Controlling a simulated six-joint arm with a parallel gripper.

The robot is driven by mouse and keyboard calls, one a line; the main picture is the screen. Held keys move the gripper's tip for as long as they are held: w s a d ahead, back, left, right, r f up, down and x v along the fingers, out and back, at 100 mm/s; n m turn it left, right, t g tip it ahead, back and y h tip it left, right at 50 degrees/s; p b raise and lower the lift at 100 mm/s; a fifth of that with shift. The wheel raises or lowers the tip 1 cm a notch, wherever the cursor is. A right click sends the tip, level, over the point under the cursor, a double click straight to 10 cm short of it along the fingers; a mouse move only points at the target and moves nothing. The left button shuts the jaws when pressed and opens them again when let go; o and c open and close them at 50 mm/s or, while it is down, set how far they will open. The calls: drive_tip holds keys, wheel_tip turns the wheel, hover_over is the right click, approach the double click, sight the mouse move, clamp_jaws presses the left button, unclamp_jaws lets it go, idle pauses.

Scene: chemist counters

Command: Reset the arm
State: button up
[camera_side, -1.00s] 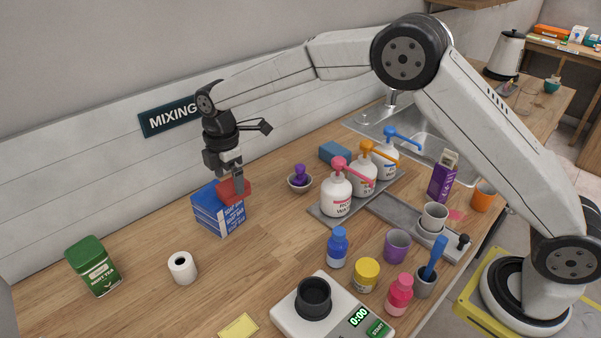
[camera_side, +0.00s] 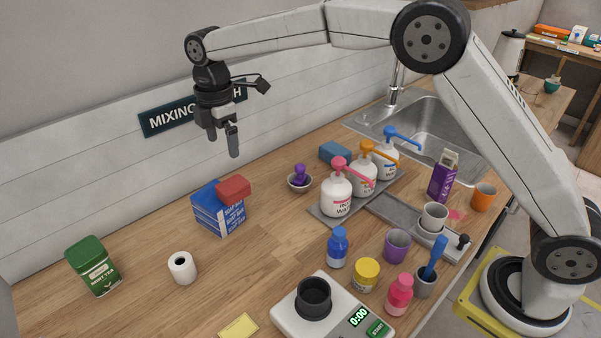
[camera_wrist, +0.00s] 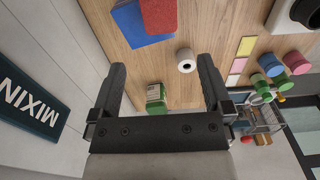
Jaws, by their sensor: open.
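My gripper (camera_side: 228,140) hangs in the air in front of the wall sign, above the blue boxes. It points down and is empty. In the wrist view my gripper (camera_wrist: 161,85) shows its two fingers spread wide with nothing between them. A red block (camera_side: 233,188) lies on top of the stacked blue boxes (camera_side: 217,212), well below my gripper and apart from it. The wrist view also shows the red block (camera_wrist: 158,15) over the blue box (camera_wrist: 128,22).
The "MIXING" sign (camera_side: 160,121) is on the wall behind my gripper. A green tea tin (camera_side: 92,266) and a white roll (camera_side: 182,268) stand at left. Pump bottles (camera_side: 336,195), a scale (camera_side: 288,322) and several cups and bottles stand at right. The sink (camera_side: 430,125) is behind.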

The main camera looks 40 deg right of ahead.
drive_tip(key=shift+d, duration=0.1)
idle(0.3)
drive_tip(key=s+d+f+m+t, duration=0.1)
drive_tip(key=s+d+f+m, duration=0.2)
drive_tip(key=s+d+m, duration=0.2)
drive_tip(key=s+d+f+m, duration=0.4)
drive_tip(key=s+d+m, duration=0.2)
drive_tip(key=s, duration=0.6)
drive_tip(key=s+d+f+m+t, duration=0.1)
drive_tip(key=s+d+f+m, duration=0.2)
drive_tip(key=s+d+m, duration=0.3)
drive_tip(key=s+m, duration=0.1)
drive_tip(key=s, duration=0.2)
drive_tip(key=shift+s+f+t, duration=0.15)
drive_tip(key=shift+s+t, duration=0.05)
drive_tip(key=shift+t, duration=0.1)
